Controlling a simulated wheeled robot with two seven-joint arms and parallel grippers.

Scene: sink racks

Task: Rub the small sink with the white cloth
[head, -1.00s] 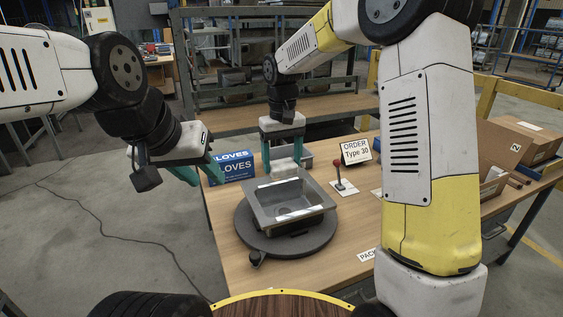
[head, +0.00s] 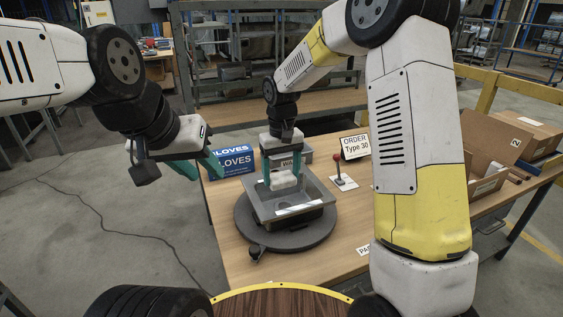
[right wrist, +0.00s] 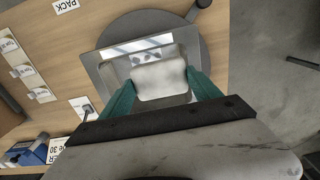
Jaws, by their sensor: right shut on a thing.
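The small grey sink (head: 318,205) stands on a dark round turntable (head: 245,228) on the wooden table. My right gripper (head: 284,178) is shut on the white cloth (head: 284,181), a folded pad, and holds it over the far part of the sink basin. In the right wrist view the cloth (right wrist: 160,80) sits between the two green fingers, over the sink (right wrist: 112,72). I cannot tell whether the cloth touches the basin floor. My left gripper (head: 212,166) is off to the left, away from the sink, and its fingers are only partly seen.
A blue gloves box (head: 236,162) stands behind and left of the sink. An open cardboard box (head: 495,155) is at the far right.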

